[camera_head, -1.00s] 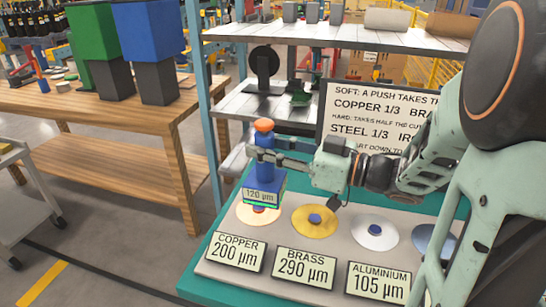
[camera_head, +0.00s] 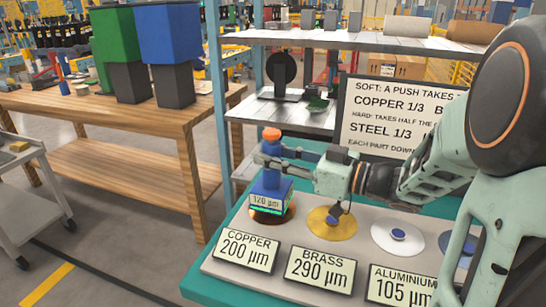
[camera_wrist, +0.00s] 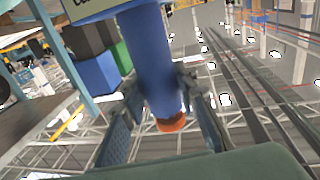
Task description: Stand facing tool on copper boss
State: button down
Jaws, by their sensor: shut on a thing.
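The facing tool (camera_head: 270,182) is blue with an orange knob on top and a display reading 120 µm. My gripper (camera_head: 272,158) is shut around its shaft below the knob, and the tool looks upright. In the wrist view the blue shaft (camera_wrist: 151,60) runs between the fingers, with the orange knob at its far end. The tool's base is over the copper disc (camera_head: 287,216), behind the COPPER 200 µm label (camera_head: 248,249). The base hides the copper boss, and I cannot tell whether they touch.
Brass (camera_head: 325,230) and aluminium (camera_head: 385,240) discs with blue bosses lie to the right on the same grey board. A rules sign (camera_head: 390,115) stands behind my arm. A wooden table (camera_head: 60,100) with green and blue bins is at the left.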

jog(key=shift+f+b, duration=0.75)
jog(key=shift+f, duration=0.15)
jog(key=c, duration=1.5)
grip_release()
jog(key=shift+f, duration=0.15)
jog(key=shift+c, duration=0.2)
jog(key=shift+r, duration=0.2)
jog(key=p+v, duration=0.3)
jog(key=v, duration=0.9)
jog(key=shift+f, duration=0.1)
